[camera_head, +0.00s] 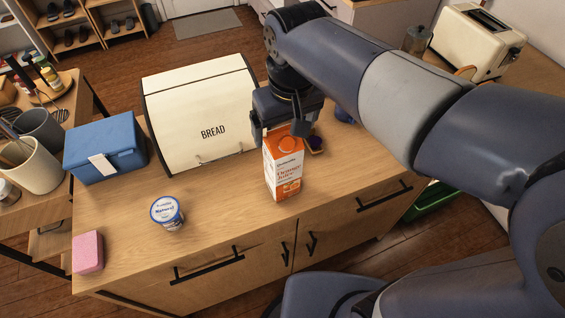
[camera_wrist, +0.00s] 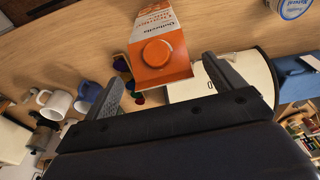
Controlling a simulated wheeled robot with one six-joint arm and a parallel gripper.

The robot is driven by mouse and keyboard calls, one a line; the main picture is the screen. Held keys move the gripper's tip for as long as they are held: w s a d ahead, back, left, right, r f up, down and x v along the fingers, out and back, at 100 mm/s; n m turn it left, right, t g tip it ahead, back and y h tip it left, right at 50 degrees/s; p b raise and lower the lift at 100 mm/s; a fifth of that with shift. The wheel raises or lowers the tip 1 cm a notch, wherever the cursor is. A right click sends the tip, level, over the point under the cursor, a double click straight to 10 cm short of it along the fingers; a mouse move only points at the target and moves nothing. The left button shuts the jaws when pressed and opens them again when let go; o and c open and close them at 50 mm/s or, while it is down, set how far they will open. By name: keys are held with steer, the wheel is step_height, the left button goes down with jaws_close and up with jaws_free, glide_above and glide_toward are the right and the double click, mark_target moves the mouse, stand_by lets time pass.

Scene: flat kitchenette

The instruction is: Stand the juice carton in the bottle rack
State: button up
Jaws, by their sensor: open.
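The juice carton (camera_head: 284,178), white and orange with an orange cap, stands upright near the front edge of the wooden cabinet top. My gripper (camera_head: 276,136) is open just above and behind the carton in the head view, its fingers pointing down. In the wrist view, the carton's orange top and cap (camera_wrist: 157,53) show between the two open fingers of my gripper (camera_wrist: 160,70); I cannot tell whether they touch it. I cannot clearly make out a bottle rack; dark wire shapes (camera_head: 44,97) stand near bottles on the left-hand counter.
A cream bread box (camera_head: 205,105) stands behind and left of the carton. A blue box (camera_head: 104,150), a yogurt tub (camera_head: 167,211) and a pink sponge (camera_head: 88,251) are further left. Mugs (camera_wrist: 57,104) show in the wrist view.

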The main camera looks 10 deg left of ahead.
mark_target(283, 162)
steer(key=shift+w+a+f+p, duration=0.1)
steer(key=shift+f+p, duration=0.05)
steer(key=shift+f, duration=0.7)
steer(key=shift+w+a+f+p, duration=0.1)
steer(key=shift+a+f+p, duration=0.1)
steer(key=shift+f, duration=0.7)
steer(key=shift+w+a+f+p, duration=0.1)
steer(key=shift+f+p, duration=0.05)
steer(key=shift+f, duration=0.7)
jaws_close()
steer(key=shift+r, duration=0.15)
